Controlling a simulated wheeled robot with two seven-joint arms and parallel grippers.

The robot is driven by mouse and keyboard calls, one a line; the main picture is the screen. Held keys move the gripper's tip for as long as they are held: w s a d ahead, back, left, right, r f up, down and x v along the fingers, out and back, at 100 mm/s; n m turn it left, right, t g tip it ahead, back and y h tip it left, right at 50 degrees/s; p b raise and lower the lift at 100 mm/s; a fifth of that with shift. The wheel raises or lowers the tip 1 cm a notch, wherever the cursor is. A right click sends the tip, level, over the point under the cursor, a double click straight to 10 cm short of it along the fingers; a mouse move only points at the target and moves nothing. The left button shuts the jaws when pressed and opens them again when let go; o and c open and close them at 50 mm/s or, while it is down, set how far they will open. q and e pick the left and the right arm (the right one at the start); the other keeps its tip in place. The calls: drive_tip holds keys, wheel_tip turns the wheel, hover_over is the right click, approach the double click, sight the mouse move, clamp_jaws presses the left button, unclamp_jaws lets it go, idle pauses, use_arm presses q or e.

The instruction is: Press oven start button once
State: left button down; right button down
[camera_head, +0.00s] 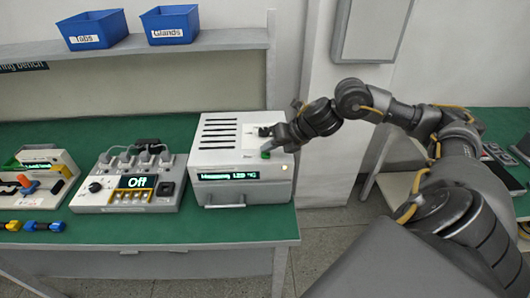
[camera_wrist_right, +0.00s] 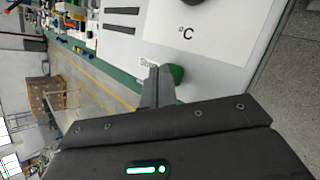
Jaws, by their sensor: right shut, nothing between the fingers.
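The oven (camera_head: 243,189) is a white box on the green bench, with dark slots on top and a lit green display on its front. A green button (camera_head: 265,154) sits on its top near the front right; it also shows in the right wrist view (camera_wrist_right: 176,73), beside a partly hidden label. My right gripper (camera_head: 263,148) is over the oven top, with its fingers close together and empty. In the right wrist view its fingertips (camera_wrist_right: 157,72) are just left of the green button and overlap its edge; I cannot tell whether they touch it. My left gripper is not in view.
A control box (camera_head: 130,185) reading "Off", with several plugs, stands left of the oven. Another device (camera_head: 45,180) and blue and yellow parts (camera_head: 43,226) lie farther left. Blue bins (camera_head: 92,30) stand on the shelf behind. Bare green bench (camera_head: 200,230) lies in front.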

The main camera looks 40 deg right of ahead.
sight(269, 154)
drive_tip(key=shift+r+p, duration=0.3)
drive_tip(key=shift+r, duration=0.3)
drive_tip(key=shift+r, duration=0.1)
wheel_tip(269, 154, up, 5)
drive_tip(key=p, duration=0.4)
idle(0.6)
